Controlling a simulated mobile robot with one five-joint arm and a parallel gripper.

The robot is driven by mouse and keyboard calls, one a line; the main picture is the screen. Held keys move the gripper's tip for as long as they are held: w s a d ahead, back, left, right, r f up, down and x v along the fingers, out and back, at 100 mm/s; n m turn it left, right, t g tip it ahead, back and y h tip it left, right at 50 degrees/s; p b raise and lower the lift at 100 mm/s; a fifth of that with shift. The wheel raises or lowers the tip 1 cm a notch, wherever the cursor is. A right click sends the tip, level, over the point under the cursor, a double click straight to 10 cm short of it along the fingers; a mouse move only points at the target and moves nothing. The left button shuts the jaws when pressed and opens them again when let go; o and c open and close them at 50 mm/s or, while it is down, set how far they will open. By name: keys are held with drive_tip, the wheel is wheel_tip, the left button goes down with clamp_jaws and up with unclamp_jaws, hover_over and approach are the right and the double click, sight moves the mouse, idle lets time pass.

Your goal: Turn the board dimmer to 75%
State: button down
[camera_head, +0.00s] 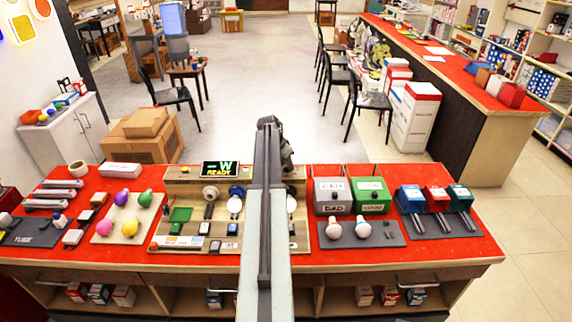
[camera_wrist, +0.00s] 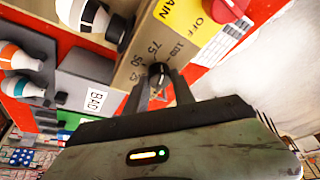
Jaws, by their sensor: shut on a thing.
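The dimmer knob (camera_wrist: 158,70) is black with a pale mark. It sits on the wooden test board (camera_wrist: 135,72) beside a printed scale with 25, 50, 75 and 100. My gripper (camera_wrist: 159,84) has its two fingers closed on the knob from either side. I cannot tell exactly which number the mark points at. In the head view my arm covers the right-middle of the board (camera_head: 160,240) and hides the dimmer. The board's display (camera_head: 219,169) reads "-W READY".
A red knob (camera_wrist: 228,8) by a yellow label and "OFF" is close to my gripper. The grey BAD bin (camera_head: 332,194) and green GOOD bin (camera_head: 370,195) stand right of the board. Bulbs (camera_head: 362,229) lie on a grey mat before them.

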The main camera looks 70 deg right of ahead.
drive_tip(key=shift+n+t, duration=0.8)
drive_tip(key=shift+n, duration=1.3)
drive_tip(key=c, duration=1.1)
unclamp_jaws()
drive_tip(key=shift+o, duration=0.2)
drive_tip(key=p+v, duration=0.7)
drive_tip(key=shift+a+r, duration=0.25)
drive_tip(key=shift+r, duration=0.1)
